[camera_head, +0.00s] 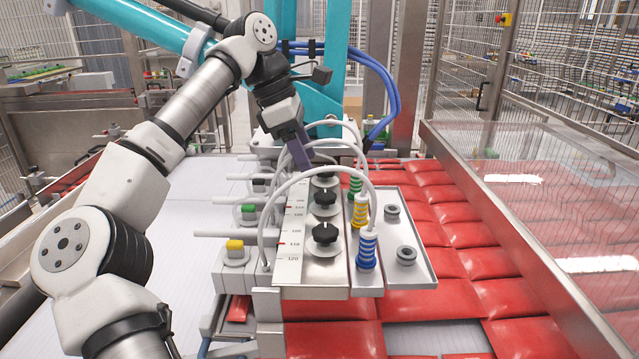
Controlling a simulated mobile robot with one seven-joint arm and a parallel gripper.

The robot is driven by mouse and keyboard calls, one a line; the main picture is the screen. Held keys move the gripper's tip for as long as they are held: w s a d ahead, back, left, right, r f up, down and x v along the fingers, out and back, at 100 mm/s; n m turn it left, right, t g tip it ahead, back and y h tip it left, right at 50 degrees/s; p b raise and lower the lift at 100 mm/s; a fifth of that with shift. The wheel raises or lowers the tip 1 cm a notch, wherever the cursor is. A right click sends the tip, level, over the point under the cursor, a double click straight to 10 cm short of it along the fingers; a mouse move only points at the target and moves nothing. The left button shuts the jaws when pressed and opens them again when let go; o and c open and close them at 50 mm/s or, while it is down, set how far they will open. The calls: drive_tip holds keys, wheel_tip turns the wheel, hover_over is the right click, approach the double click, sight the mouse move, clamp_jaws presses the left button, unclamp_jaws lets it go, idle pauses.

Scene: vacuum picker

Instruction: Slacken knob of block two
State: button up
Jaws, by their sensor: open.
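A row of black knobs on round pale bases stands on the metal picker plate (315,268). The nearest knob (325,233) and the middle knob (324,197) show clearly. A farther knob (324,176) shows partly behind the hoses. No number marks a block, so I cannot tell which is block two. My gripper (306,160) points down at the far end of the row, above and beyond the middle knob. It is open, with nothing seen between its fingers. Its fingertips are partly hidden by white hoses, and I cannot tell whether they touch a knob.
White hoses arch over the knobs to blue (367,250), yellow (361,210) and green (355,184) ribbed fittings. A printed scale (291,245) lies left of the knobs. A metal tray (420,268) is on the right. Red packs (500,297) cover the conveyor beside a glass guard (560,210).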

sight(324, 194)
drive_tip(key=p+x, duration=0.1)
drive_tip(key=x, duration=0.6)
drive_tip(key=c, duration=1)
